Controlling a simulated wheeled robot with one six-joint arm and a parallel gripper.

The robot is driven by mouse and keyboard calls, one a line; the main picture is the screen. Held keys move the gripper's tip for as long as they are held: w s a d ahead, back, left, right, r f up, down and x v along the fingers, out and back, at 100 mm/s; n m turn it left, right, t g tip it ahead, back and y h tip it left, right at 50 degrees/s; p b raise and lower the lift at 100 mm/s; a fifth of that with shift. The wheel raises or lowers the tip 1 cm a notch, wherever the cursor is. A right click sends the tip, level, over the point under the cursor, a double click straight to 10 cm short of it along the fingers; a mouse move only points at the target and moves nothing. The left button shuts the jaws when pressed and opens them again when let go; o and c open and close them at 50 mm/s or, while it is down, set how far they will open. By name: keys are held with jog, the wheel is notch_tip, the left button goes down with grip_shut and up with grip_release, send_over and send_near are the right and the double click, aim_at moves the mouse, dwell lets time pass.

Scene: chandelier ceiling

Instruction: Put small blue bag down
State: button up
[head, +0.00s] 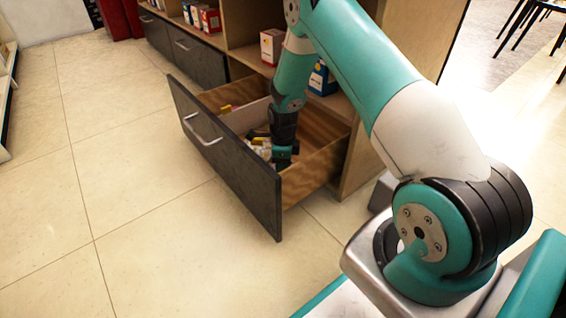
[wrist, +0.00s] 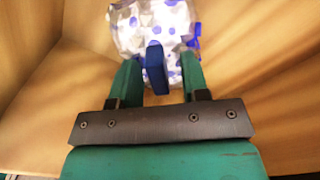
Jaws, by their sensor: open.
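A small white bag with blue spots (wrist: 150,22) shows at the top of the wrist view, just beyond my fingertips. A dark blue strip (wrist: 156,68) stands between the two green fingers; I cannot tell whether it is part of the bag. My gripper (wrist: 160,64) is open, with a finger on each side of this strip. In the head view my gripper (head: 282,156) points down inside the open drawer (head: 228,160). The arm hides part of the drawer's contents there, and I cannot single out the bag.
Pale and yellow items (head: 258,143) lie in the drawer beside my gripper. The wooden drawer walls stand close around it. Boxes (head: 271,46) stand on the shelf above. The tiled floor (head: 130,200) in front of the drawer is clear.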

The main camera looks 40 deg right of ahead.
notch_tip(320, 180, up, 13)
jog(key=p, duration=0.9)
jog(key=s+a+r+n+y, duration=0.1)
jog(key=s+a+r+n, duration=0.1)
jog(key=a+r+n, duration=0.5)
jog(key=s+a+r+n+y, duration=0.1)
jog(key=s+a+r+n, duration=0.2)
jog(key=a+r+n, duration=0.5)
jog(key=s+a+r+n+y, duration=0.1)
jog(key=s+a+r+n, duration=0.3)
jog(key=s+r+n, duration=0.3)
jog(key=s+a+r+n+y, duration=0.1)
jog(key=s+a+r+n, duration=0.4)
jog(key=s+n, duration=0.6)
jog(key=s+r, duration=0.2)
jog(key=s, duration=0.2)
jog(key=shift+s+r+n+b, duration=0.3)
jog(key=shift+s+r+n, duration=0.05)
jog(key=shift+n, duration=0.05)
jog(key=shift+a, duration=0.1)
jog(key=shift+c, duration=0.4)
